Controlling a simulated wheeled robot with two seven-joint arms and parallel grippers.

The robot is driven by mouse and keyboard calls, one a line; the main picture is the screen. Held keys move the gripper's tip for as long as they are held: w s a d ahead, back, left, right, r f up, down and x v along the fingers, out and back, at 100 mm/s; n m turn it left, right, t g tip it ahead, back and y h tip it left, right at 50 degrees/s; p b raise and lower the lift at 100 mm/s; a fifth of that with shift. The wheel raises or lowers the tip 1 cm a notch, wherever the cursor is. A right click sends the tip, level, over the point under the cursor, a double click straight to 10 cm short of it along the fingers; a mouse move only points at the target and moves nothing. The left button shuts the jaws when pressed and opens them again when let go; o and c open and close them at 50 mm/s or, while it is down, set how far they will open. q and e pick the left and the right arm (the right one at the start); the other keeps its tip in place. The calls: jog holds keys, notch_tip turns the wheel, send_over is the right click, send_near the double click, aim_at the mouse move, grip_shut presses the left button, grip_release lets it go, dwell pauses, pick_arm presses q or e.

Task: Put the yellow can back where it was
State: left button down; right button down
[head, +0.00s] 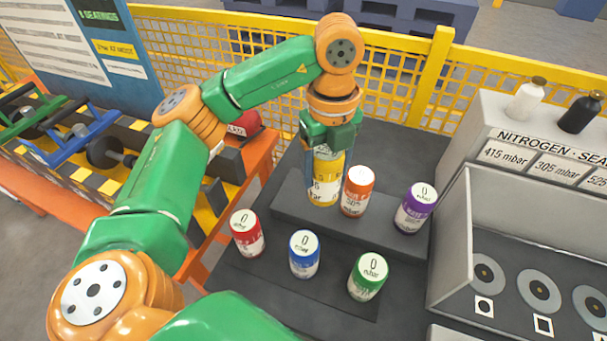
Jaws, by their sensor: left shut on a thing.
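The yellow can (325,178) is upright in my left gripper (328,152), which is shut around its top from above. The can is at the left part of the raised dark step, left of an orange can (357,191). I cannot tell whether its base touches the step. A purple can (416,207) stands at the right end of the step. In the lower front row stand a red can (247,233), a blue can (304,254) and a green can (368,277). My right gripper does not show.
A grey bin (470,232) with ring-shaped discs stands at the right, below a nitrogen label panel (545,160) with two bottles. An orange bench (262,150) with tools is at the left. A yellow mesh fence (395,75) runs behind.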

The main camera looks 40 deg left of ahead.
pick_arm(q)
jog(key=w+a+f, duration=0.1)
jog(key=a+f, duration=0.1)
jog(key=f, duration=0.1)
jog(key=w+a+f+p, duration=0.1)
jog(key=w+a+f, duration=0.1)
jog(key=a+f, duration=0.1)
jog(key=w+a+f, duration=0.2)
jog(key=a+f, duration=0.1)
jog(key=f, duration=0.1)
jog(key=shift+a+p, duration=0.15)
jog(key=shift+p, duration=0.15)
jog(key=shift+f, duration=0.55)
grip_release()
jog(key=shift+f, duration=0.1)
